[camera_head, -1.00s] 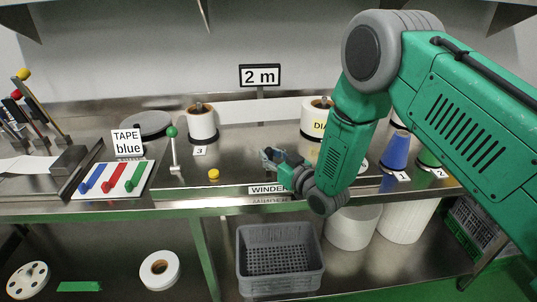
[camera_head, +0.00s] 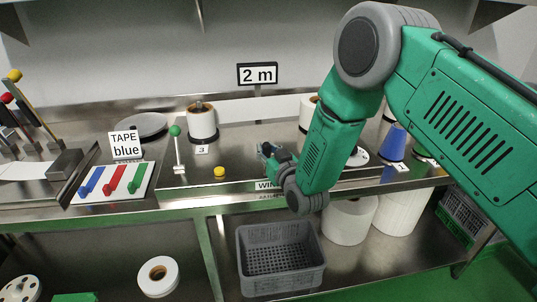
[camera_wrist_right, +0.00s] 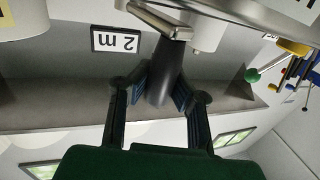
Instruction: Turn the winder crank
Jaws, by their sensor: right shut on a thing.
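The winder crank shows in the right wrist view as a dark grey grip (camera_wrist_right: 167,78) joined to a metal crank arm (camera_wrist_right: 160,22). My right gripper (camera_wrist_right: 160,85) is shut on the grip, one finger on each side. In the head view my right gripper (camera_head: 268,152) is just above the WINDER label (camera_head: 266,186), at the counter's front part. The wrist covers part of the label, and the crank is mostly hidden behind the gripper there. My left gripper is not in view.
A green-knobbed lever (camera_head: 177,150) and a yellow button (camera_head: 219,172) stand left of the gripper. Behind are a "2 m" sign (camera_head: 257,73) and a roll on a spindle (camera_head: 202,122). A grey crate (camera_head: 281,258) sits below the counter.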

